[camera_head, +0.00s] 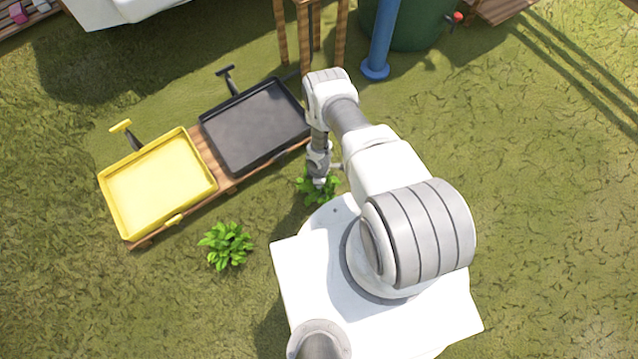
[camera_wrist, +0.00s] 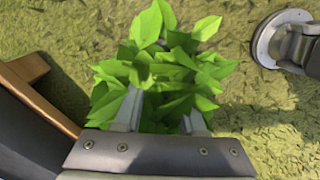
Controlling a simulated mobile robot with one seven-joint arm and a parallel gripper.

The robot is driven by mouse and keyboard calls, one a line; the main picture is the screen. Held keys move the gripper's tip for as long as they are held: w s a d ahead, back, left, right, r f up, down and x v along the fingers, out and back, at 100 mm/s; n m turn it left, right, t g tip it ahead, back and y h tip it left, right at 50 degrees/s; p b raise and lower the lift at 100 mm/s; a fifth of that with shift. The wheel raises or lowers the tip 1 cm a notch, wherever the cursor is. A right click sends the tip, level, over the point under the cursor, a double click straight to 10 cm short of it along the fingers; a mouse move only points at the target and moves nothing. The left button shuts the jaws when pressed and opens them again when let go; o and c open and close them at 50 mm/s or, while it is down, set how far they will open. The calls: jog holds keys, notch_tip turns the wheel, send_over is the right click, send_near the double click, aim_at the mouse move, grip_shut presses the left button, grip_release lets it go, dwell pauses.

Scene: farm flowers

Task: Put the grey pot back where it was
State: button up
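No grey pot shows plainly in either view. A leafy green plant (camera_head: 318,187) is beside my white base, under my gripper (camera_head: 320,180). In the wrist view the same plant (camera_wrist: 165,75) fills the space ahead of and between the two fingers of my gripper (camera_wrist: 163,118). The fingers are spaced apart and their tips go in among the leaves. Whatever holds the plant is hidden by the leaves, so I cannot tell if the fingers grip anything. A second leafy plant (camera_head: 226,246) is on the grass to the left; any pot under it is hidden too.
An empty yellow tray (camera_head: 160,182) and an empty black tray (camera_head: 256,125) sit on a low wooden board (camera_head: 208,165) left of my gripper. Wooden legs (camera_head: 308,35), a blue post (camera_head: 381,40) and a green container (camera_head: 415,25) stand behind. Grass at right is open.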

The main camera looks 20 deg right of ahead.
jog(key=w+d+r+m+t+h+p, duration=0.15)
jog(key=w+r, duration=0.35)
jog(key=r, duration=1.3)
jog(key=w+r+m+p, duration=0.25)
jog(key=w+r, duration=0.25)
jog(key=r, duration=1.3)
jog(key=w+d+r+m+t+p, duration=0.1)
jog(key=w+r+m, duration=0.3)
jog(key=r, duration=1.4)
jog(key=s+r+m+t, duration=0.1)
jog(key=s+r, duration=0.3)
jog(key=r, duration=0.6)
jog(key=s+r+m+t, duration=0.15)
jog(key=s+r, duration=0.25)
jog(key=r, duration=0.7)
jog(key=s+a+r+m, duration=0.1)
jog(key=s+r, duration=0.3)
jog(key=s, duration=0.6)
jog(key=s+a+r+m+y, duration=0.1)
jog(key=s+r+m, duration=0.2)
jog(key=s, duration=0.7)
notch_tip(320, 180, up, 2)
jog(key=shift+a+t, duration=0.3)
